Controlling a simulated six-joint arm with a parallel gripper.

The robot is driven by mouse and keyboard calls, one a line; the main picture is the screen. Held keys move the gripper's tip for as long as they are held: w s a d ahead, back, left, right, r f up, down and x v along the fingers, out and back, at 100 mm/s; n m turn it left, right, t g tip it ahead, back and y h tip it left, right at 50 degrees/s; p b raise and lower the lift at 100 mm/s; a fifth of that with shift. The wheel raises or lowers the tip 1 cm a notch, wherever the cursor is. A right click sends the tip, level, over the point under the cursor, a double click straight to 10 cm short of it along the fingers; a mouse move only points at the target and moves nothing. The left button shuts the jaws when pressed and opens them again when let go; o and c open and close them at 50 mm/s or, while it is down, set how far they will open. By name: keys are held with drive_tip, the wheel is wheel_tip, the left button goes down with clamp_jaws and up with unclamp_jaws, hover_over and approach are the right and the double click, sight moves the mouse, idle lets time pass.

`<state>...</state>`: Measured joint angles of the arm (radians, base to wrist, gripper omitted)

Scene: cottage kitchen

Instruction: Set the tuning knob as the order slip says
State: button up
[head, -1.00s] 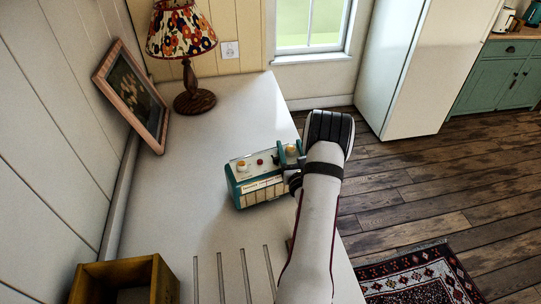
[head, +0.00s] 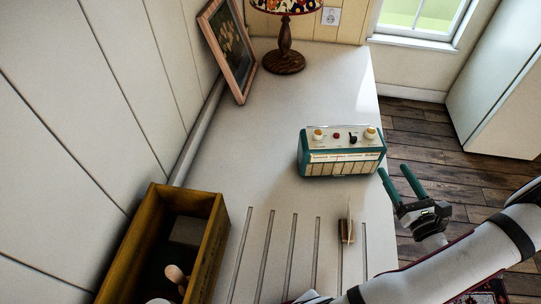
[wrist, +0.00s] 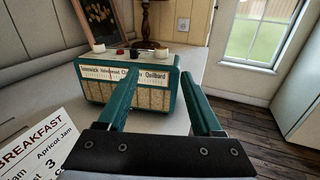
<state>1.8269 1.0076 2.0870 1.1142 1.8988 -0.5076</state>
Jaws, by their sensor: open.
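A teal and cream radio (head: 342,164) stands upright on the white counter. Its top carries a left knob (head: 318,134), a red button (head: 337,136), a black switch (head: 352,138) and a right knob (head: 370,133). I cannot tell which knob is for tuning. In the wrist view the radio (wrist: 133,98) shows a lettered dial strip with a red line. A printed slip (wrist: 42,148) headed "BREAKFAST" is partly cut off; it seems edge-on in a small holder (head: 346,232) in the head view. My gripper (head: 394,171) is open and empty, right of the radio, apart from it.
A wooden box (head: 215,235) with items inside stands at the front left. A lamp (head: 285,60) and a picture frame (head: 228,50) are behind. Grooves run along the near counter. The counter's right edge drops to the floor.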

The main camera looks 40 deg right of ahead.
drive_tip(key=w+a+r+n+y, duration=0.6)
drive_tip(key=w+a+n+y, duration=0.25)
drive_tip(key=w+a, duration=0.3)
drive_tip(key=w+a+r+n+g+y, duration=0.2)
drive_tip(key=a+n+y, duration=0.2)
drive_tip(key=a, duration=0.3)
drive_tip(key=w+a+r+n+g+y, duration=0.1)
drive_tip(key=w+a+n+g+y, duration=0.1)
drive_tip(key=a, duration=0.5)
drive_tip(key=shift+w+a+r+n+g+y, duration=0.15)
drive_tip(key=shift+w+r+n+g+y, duration=0.2)
drive_tip(key=shift+n+y, duration=0.55)
drive_tip(key=shift+s, duration=0.1)
